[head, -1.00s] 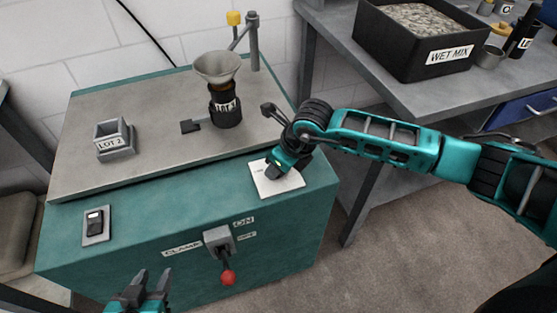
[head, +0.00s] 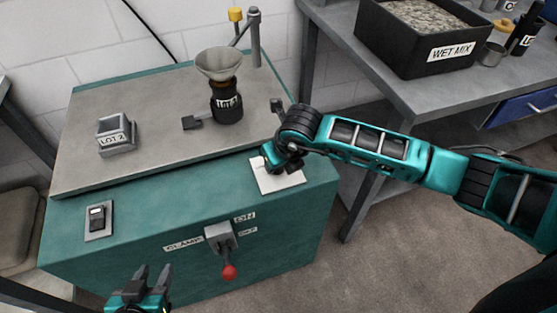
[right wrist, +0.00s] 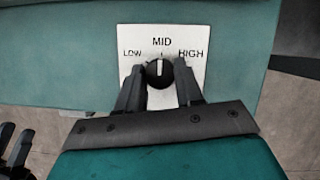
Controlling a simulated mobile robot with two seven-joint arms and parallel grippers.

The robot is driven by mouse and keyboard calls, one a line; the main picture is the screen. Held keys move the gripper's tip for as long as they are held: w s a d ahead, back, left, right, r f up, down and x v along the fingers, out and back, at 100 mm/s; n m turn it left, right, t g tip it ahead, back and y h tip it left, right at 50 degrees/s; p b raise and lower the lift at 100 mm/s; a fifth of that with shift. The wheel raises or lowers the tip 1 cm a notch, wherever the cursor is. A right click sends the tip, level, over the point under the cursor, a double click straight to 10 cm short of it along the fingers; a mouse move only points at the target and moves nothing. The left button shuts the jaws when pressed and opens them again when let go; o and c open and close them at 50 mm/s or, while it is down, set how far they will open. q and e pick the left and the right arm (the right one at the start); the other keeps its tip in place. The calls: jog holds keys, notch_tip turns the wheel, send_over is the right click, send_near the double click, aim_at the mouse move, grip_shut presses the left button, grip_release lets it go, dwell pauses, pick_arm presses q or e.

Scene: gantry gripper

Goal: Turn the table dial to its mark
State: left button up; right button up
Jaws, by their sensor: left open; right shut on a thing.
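The dial (right wrist: 159,73) is a round black knob with a white pointer line, on a white plate (right wrist: 190,40) lettered LOW, MID and HIGH. Its pointer stands nearly straight up, toward the small tick under MID. My right gripper (right wrist: 160,80) is shut on the dial, one finger on each side. My left gripper (head: 153,277) is open and empty, low in front of the cabinet.
On the teal cabinet (head: 160,210) are a LOT 2 holder (head: 116,137), a funnel (head: 219,64) over a dark jar (head: 227,105), a rocker switch (head: 97,217) and a red-knobbed clamp lever (head: 229,271). A WET MIX bin (head: 425,60) stands on the right bench.

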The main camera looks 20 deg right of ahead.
jog(key=o, duration=1)
jog(key=shift+r, duration=0.1)
jog(key=shift+s+r, duration=0.1)
jog(key=shift+r, duration=0.25)
jog(key=p+v, duration=0.1)
jog(key=v, duration=1.1)
jog(key=shift+s+d, duration=0.1)
jog(key=shift+s, duration=0.05)
jog(key=shift+f, duration=0.1)
